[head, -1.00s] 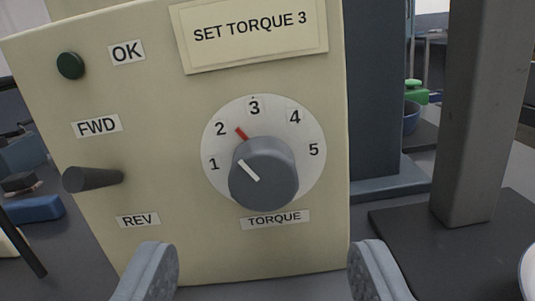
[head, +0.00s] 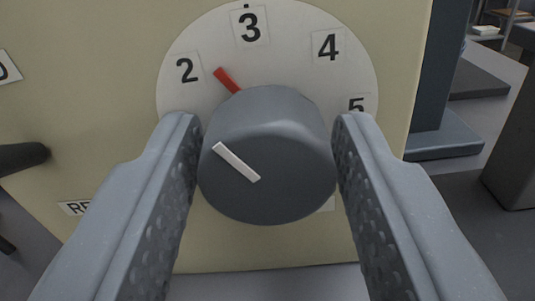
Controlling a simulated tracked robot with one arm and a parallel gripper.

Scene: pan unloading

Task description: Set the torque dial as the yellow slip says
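The torque dial (head: 285,190) is a round grey knob with a white line on its face, pointing up-left. Its red pointer (head: 228,81) sits between 2 and 3, nearer 2. The white scale plate (head: 300,45) behind it shows 2, 3, 4 and part of 5; the 1 is hidden behind my left finger. My gripper (head: 267,128) has one finger on each side of the knob, and both pads appear to touch it. The yellow slip is out of view now; a second ago it read SET TORQUE 3.
The cream panel (head: 90,100) fills the background. A dark lever (head: 22,157) sticks out at the left, beside a partly hidden REV label (head: 73,208). A dark blue-grey post and base (head: 440,140) stand right of the panel, with a dark stand (head: 515,150) beyond.

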